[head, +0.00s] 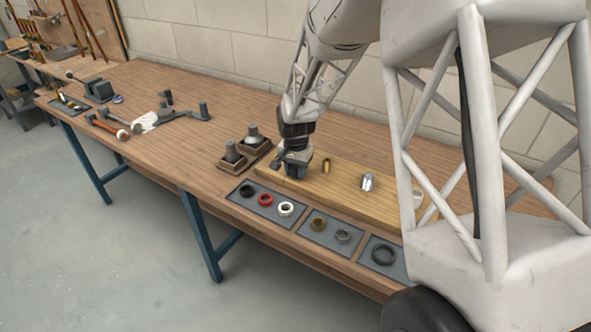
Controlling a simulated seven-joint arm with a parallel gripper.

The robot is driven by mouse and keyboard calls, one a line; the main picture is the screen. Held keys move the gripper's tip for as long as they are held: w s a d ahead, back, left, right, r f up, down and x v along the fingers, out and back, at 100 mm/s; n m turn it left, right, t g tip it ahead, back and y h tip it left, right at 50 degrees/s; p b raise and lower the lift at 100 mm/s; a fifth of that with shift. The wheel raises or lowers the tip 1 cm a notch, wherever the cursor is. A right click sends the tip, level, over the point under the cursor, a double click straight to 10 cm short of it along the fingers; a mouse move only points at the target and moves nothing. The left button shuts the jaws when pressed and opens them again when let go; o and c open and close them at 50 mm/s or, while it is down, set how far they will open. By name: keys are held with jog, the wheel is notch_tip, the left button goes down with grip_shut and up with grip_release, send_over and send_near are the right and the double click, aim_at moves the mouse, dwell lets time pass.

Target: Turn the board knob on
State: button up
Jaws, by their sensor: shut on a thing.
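The light wooden board (340,194) lies on the workbench, partly hidden on its right by my arm. My gripper (297,174) points down at the left end of the board, close to its surface. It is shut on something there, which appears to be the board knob. The knob is mostly hidden behind the dark fingers, and its turn position cannot be made out. A brass fitting (326,166) and a chrome fitting (367,182) stand on the board to the right of my gripper.
Grey mats with black (247,190), red (265,199) and white (286,209) rings lie along the front edge. Two wooden blocks with grey fittings (232,153) stand left of the board. Tools lie farther left. The back of the bench is clear.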

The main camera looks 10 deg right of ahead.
aim_at(296, 168)
jog(key=shift+m, duration=0.9)
jog(key=o, duration=0.9)
jog(key=shift+r, duration=0.1)
jog(key=shift+r, duration=3.85)
